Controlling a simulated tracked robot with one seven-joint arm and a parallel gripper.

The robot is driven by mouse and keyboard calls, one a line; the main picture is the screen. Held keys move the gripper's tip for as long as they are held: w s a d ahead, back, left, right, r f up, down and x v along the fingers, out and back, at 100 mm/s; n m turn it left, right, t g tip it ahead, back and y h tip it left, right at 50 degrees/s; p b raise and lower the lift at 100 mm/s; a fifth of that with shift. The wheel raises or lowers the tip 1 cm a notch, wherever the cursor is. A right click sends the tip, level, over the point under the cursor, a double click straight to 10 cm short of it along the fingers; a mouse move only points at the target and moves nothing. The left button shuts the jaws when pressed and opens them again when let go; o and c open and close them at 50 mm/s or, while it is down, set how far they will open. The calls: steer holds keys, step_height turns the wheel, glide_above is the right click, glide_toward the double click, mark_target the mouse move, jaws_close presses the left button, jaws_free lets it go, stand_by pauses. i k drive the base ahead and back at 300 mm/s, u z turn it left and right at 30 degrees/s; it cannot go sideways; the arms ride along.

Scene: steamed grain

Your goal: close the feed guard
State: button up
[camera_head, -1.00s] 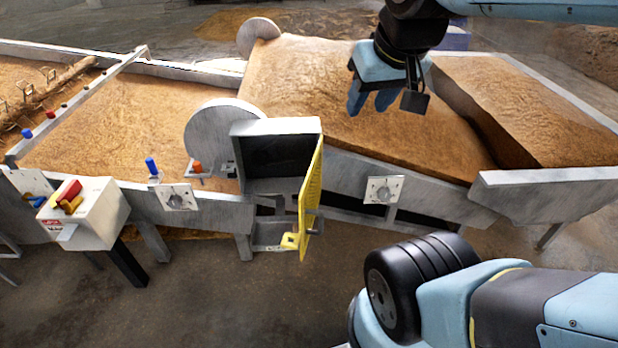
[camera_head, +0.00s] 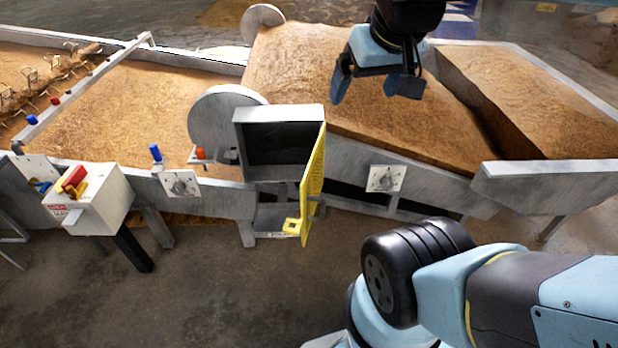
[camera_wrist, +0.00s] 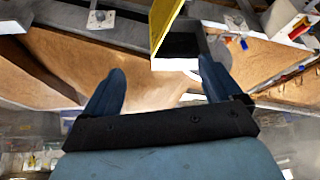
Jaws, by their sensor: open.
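The feed guard (camera_head: 313,185) is a yellow panel hinged at the right edge of a grey metal box (camera_head: 279,113). It stands swung out toward the front, so the dark inside of the box shows. A small yellow tab (camera_head: 292,226) sits at its lower end. My gripper (camera_head: 371,97) is open and empty, above the grain to the right of and beyond the guard, apart from it. In the wrist view the two blue fingers (camera_wrist: 160,88) are spread, with the yellow guard (camera_wrist: 166,22) beyond them at the top and the box beside it.
Steamed grain (camera_head: 120,120) covers the sloping beds. A white control box (camera_head: 88,200) with a red switch stands at the left. Blue (camera_head: 156,153) and orange (camera_head: 200,154) knobs stand left of the guard. The floor in front of the guard is clear.

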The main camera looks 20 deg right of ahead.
mark_target(311, 184)
steer(key=u, duration=0.05)
steer(key=k, duration=1)
steer(key=u, duration=1)
steer(key=i, duration=0.25)
steer(key=z, duration=0.4)
